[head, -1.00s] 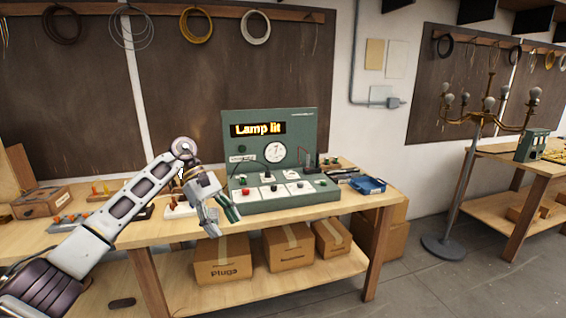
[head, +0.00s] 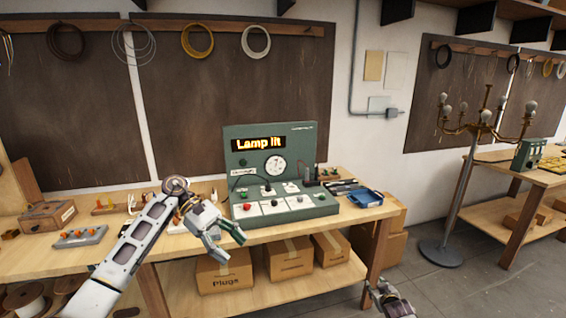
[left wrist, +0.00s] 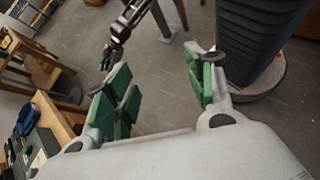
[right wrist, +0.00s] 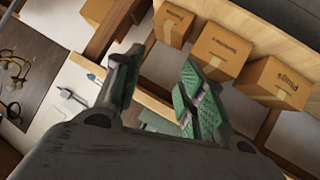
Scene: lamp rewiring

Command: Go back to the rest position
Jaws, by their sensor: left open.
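My left gripper (head: 228,249) is open and empty, hanging in front of the workbench's front edge, below and left of the green test panel (head: 232,170). In the left wrist view its green-padded fingers (left wrist: 160,90) are spread with only floor and furniture beyond. My right gripper (head: 385,292) shows at the bottom edge of the head view, partly cut off, in front of the bench's right leg. In the right wrist view its fingers (right wrist: 158,90) are apart with nothing between them. The panel's display (head: 258,143) reads "Lamp lit".
The workbench (head: 120,258) carries a blue tray (head: 366,198), a wooden box (head: 48,215) and small parts. Cardboard boxes (head: 290,258) sit on its lower shelf. A multi-arm lamp (head: 462,190) stands on the floor at right, beside another bench (head: 515,190). Floor between them is clear.

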